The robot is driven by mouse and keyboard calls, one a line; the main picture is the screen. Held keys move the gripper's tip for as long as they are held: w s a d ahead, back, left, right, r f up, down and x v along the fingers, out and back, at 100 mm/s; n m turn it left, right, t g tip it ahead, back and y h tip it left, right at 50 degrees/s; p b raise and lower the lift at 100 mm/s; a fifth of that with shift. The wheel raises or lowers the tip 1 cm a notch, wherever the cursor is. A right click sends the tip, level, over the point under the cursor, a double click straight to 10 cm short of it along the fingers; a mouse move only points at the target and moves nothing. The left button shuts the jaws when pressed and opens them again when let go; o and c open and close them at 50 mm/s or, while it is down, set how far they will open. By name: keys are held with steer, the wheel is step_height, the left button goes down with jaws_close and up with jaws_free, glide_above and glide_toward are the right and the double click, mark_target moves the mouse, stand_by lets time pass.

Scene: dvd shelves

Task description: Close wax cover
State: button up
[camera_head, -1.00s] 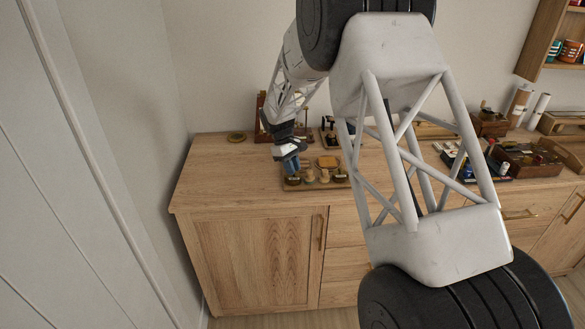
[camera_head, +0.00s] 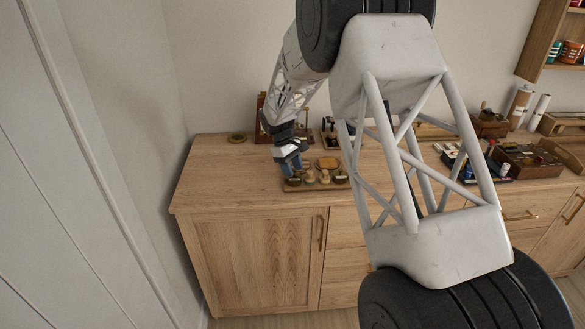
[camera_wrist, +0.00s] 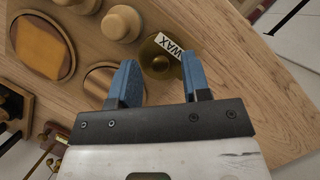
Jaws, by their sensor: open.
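A dark brass round cover (camera_wrist: 156,62) with a small knob and a white "WAX" label (camera_wrist: 171,46) shows in the wrist view, just beyond and between my fingertips. My gripper (camera_wrist: 160,60) is open, with its two blue fingers apart and nothing held. A pale round ring (camera_wrist: 97,84) lies left of the cover, partly hidden by the left finger. Whether this is the wax opening is not clear. In the head view my gripper (camera_head: 290,168) is over the left end of a wooden tray (camera_head: 318,187) on the cabinet top; the wax cover is small and dark there.
Several wooden knobbed pieces (camera_wrist: 121,23) stand beside the cover. A round dish with an orange-brown inside (camera_wrist: 41,46) is farther left. The cabinet top (camera_head: 230,165) left of the tray is clear.

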steer(key=shift+r, duration=0.1)
steer(key=v, duration=0.7)
steer(key=shift+r, duration=0.25)
steer(key=shift+w+a, duration=0.1)
steer(key=shift+a, duration=0.05)
